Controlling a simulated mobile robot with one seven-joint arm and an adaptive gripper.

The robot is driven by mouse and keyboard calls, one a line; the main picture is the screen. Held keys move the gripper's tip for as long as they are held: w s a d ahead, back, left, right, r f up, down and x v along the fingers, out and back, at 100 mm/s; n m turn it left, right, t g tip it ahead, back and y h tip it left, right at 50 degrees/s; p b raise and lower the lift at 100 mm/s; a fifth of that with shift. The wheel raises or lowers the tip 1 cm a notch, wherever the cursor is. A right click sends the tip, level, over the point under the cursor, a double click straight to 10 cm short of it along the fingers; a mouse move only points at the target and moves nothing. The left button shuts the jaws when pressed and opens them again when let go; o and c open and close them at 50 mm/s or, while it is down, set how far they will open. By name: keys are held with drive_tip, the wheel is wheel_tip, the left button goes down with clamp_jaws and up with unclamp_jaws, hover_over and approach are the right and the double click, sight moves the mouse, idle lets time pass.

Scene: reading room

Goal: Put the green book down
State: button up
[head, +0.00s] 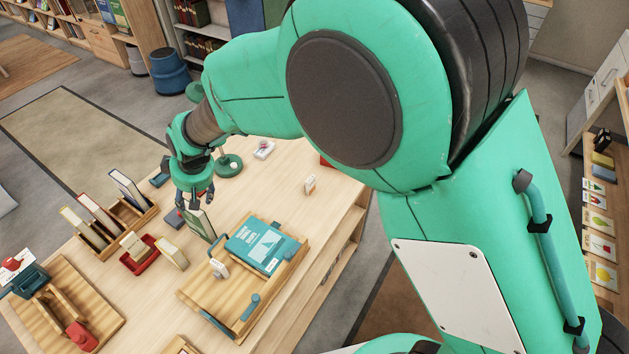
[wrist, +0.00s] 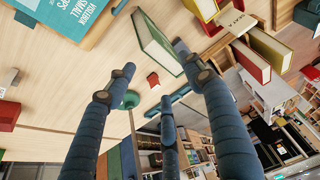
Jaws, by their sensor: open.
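The green book (head: 199,224) stands on its own on the light wooden table, just beyond my fingertips in the head view. In the wrist view the green book (wrist: 157,38) shows its green cover and pale page edges, ahead of the fingers. My gripper (head: 196,196) is low over the table; in the wrist view its blue fingers (wrist: 155,66) are spread apart with nothing between them. The book looks apart from the fingers. Whether its lower edge rests fully flat is hard to tell.
A teal book (head: 262,245) lies on a wooden tray (head: 197,293) near the green book. A wooden rack (head: 130,214) of upright books and a red bin (head: 139,262) stand left. A green round base (head: 229,165) is behind.

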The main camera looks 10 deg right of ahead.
drive_tip(key=s+d+r+m+t+h, duration=0.15)
drive_tip(key=s+d+r, duration=0.25)
drive_tip(key=d+r, duration=0.7)
drive_tip(key=s+d+r+m+y, duration=0.1)
drive_tip(key=s+d+r+m, duration=0.2)
drive_tip(key=s+d+r, duration=0.75)
drive_tip(key=s+d+m+h, duration=0.1)
drive_tip(key=s+d+m, duration=0.1)
drive_tip(key=s+d, duration=0.5)
drive_tip(key=s+d+r+m+t+h, duration=0.1)
drive_tip(key=s+d+m, duration=0.1)
drive_tip(key=s+d, duration=0.5)
drive_tip(key=d, duration=0.5)
drive_tip(key=shift+d+r+h, duration=0.25)
drive_tip(key=shift+r+h, duration=0.05)
drive_tip(key=shift+h, duration=0.05)
drive_tip(key=shift+m, duration=0.25)
